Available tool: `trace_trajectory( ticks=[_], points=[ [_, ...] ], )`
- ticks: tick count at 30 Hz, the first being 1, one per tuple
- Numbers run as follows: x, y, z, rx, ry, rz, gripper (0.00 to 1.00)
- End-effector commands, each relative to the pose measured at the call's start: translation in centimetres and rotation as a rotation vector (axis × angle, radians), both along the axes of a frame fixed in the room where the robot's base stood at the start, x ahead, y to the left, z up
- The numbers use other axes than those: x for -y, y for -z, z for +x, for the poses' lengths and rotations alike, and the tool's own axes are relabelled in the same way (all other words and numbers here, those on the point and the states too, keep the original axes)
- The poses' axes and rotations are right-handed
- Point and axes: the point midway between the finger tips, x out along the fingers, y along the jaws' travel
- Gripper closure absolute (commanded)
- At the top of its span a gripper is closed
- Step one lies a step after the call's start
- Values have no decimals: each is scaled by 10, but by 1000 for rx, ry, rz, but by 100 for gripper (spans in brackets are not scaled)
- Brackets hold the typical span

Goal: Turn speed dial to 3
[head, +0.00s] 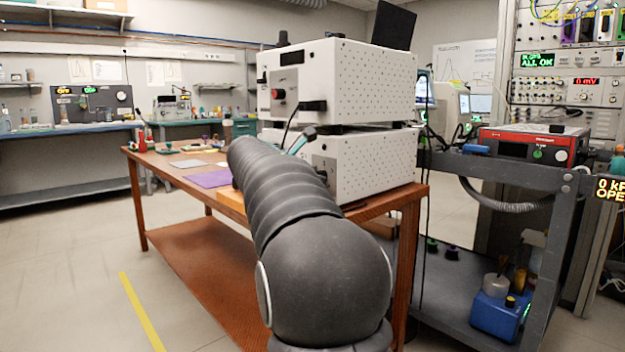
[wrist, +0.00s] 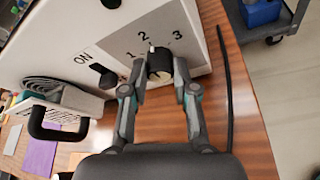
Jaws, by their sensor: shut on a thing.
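A small white mark on the dial's upper edge lies near the 2. My gripper (wrist: 160,73) has one finger on each side of the dial and is shut on it. In the head view, two white perforated boxes are stacked on a wooden table.
A black switch (wrist: 104,76) marked ON is left of the dial. A black handle (wrist: 55,128) sticks out farther left. A black cable (wrist: 228,100) runs right of my gripper. A purple sheet (head: 208,178) lies on the wooden table (head: 410,193). A grey cart (head: 510,178) stands to the right.

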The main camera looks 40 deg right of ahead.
Motion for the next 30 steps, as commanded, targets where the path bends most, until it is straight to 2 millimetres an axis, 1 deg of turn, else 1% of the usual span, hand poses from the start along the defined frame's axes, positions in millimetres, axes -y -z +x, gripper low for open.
trace_trajectory(
  ticks=[12,13,14,15,25,28,30],
  points=[
    [1,-1,-1,7,2,-1,100],
    [1,-1,-1,7,2,-1,64],
    [1,-1,-1,7,2,-1,57],
    [1,0,-1,7,1,0,47],
    [-2,-1,0,7,-1,0,47],
    [-8,-3,-1,7,-1,0,47],
    [-15,-6,-3,8,-3,0,47]
  ],
)
